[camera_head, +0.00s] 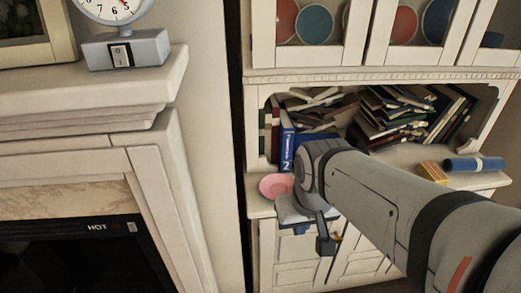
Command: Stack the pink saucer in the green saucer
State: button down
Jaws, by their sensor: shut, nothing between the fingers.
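The pink saucer (274,186) sits at the left end of the cabinet's ledge, just left of my arm's wrist. My arm hides part of its right side. My gripper (325,243) points down in front of the ledge edge, to the right of and lower than the saucer in the picture. It is shut and holds nothing. I cannot make out a green saucer; my arm covers part of the ledge.
Books (405,112) lie heaped in the open shelf behind my arm, with a blue book (287,146) upright near the saucer. A yellow block (432,172) and a blue cylinder (474,164) lie at right. A mantel (90,95) with a scale (125,48) stands left.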

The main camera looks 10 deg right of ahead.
aim_at(272, 185)
jog(key=z, duration=1.4)
jog(key=k, duration=0.95)
jog(key=u, duration=1.15)
jog(key=i, duration=1)
jog(key=u, duration=0.05)
